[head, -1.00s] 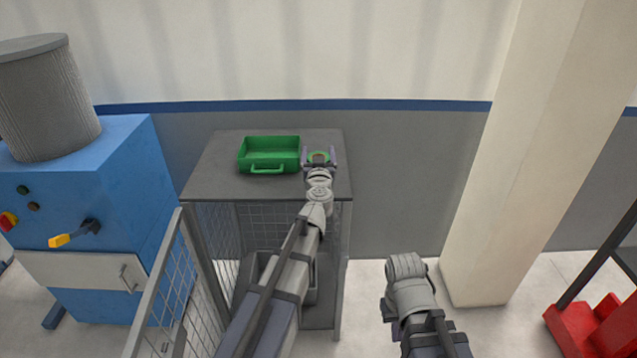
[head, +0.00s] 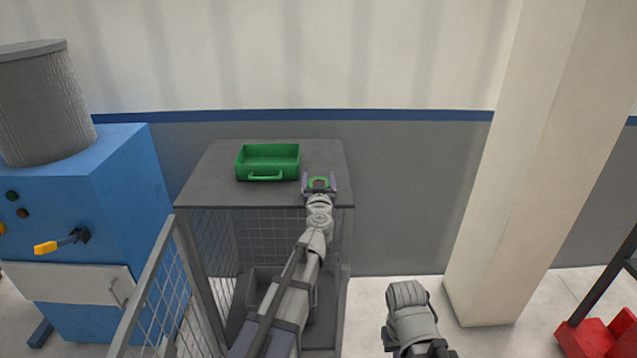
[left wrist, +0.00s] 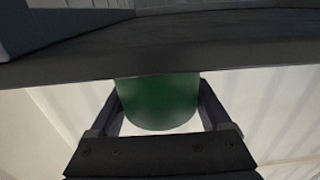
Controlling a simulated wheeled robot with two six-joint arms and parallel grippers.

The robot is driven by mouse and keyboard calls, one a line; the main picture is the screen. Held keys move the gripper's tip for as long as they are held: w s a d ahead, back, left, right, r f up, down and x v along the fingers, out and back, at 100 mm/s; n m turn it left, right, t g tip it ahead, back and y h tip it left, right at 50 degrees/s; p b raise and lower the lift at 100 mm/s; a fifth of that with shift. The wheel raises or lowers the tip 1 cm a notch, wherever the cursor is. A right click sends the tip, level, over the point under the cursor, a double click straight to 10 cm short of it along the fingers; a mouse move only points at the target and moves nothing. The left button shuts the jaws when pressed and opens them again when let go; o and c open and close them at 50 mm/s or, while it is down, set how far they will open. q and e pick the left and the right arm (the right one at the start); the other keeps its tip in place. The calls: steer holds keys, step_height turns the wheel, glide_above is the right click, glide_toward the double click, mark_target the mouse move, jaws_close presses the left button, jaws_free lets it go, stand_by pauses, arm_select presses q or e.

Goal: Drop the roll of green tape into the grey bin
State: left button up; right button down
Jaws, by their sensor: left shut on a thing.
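My left gripper (head: 319,182) is shut on the roll of green tape (head: 319,184), near the front right part of the grey table top. In the left wrist view the green tape (left wrist: 158,102) sits between the two fingers (left wrist: 160,105), its upper part cut off by a dark edge. A grey bin (head: 262,282) stands low under the table top, seen behind the mesh and partly hidden by my left arm. My right arm shows at the bottom, but its gripper is not visible.
A green tray with a handle (head: 266,177) stands on the table top (head: 215,185), left of my left gripper. A mesh fence (head: 150,300) and a blue machine (head: 85,230) are at the left. A cream pillar (head: 525,170) and a red object (head: 597,338) are at the right.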

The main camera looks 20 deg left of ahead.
arm_select(q)
steer(key=shift+f, duration=0.25)
steer(key=o, duration=1.3)
steer(key=shift+r, duration=0.1)
steer(key=shift+r, duration=0.1)
